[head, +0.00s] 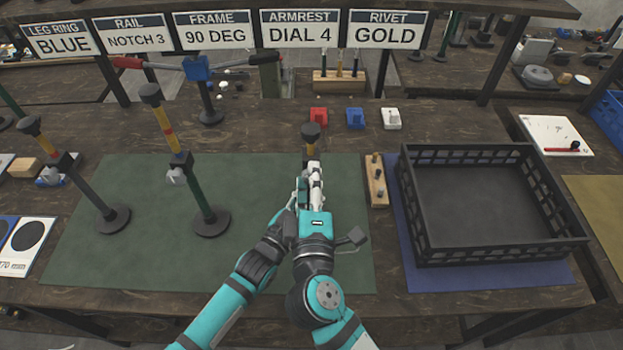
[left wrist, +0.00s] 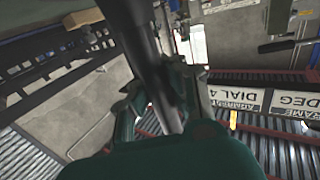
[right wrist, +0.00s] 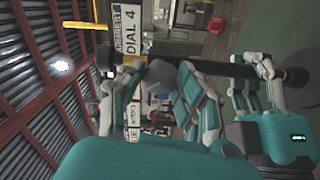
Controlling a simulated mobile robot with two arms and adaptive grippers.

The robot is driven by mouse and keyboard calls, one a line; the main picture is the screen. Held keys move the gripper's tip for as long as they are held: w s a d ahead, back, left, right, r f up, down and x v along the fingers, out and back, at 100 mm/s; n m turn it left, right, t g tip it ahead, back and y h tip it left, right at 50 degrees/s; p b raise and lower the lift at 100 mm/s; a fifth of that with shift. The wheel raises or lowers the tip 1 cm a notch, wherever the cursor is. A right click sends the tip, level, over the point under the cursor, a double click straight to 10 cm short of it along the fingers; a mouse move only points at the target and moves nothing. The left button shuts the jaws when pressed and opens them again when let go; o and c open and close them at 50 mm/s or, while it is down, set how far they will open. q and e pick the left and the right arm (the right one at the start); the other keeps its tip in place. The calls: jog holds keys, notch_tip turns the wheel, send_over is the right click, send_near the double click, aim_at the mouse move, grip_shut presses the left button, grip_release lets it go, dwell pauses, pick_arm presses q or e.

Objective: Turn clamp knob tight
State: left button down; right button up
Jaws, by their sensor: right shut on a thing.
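Three clamp stands with black-and-yellow tops stand on the green mat (head: 130,255): one at the left (head: 90,185), one in the middle (head: 187,155), and one (head: 310,133) in front of my arms, its lower part hidden. My right gripper (head: 315,178) is at this third stand, shut on a grey clamp knob (right wrist: 160,78), which shows between its fingers in the right wrist view. My left gripper (head: 296,197) is beside it, lower on the same stand. In the left wrist view its fingers close around the dark post (left wrist: 158,60).
A black crate (head: 420,247) on a blue mat stands at the right. A wooden block with pegs (head: 376,182) is just right of my right gripper. Red, blue and white parts (head: 355,118) lie behind. The mat between the middle stand and my arms is clear.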

jog(key=m, duration=0.5)
jog(key=shift+m, duration=0.4)
dwell(0.3)
jog(key=o, duration=1.2)
jog(key=shift+c, duration=0.2)
jog(key=s, duration=1.2)
jog(key=shift+d, duration=0.15)
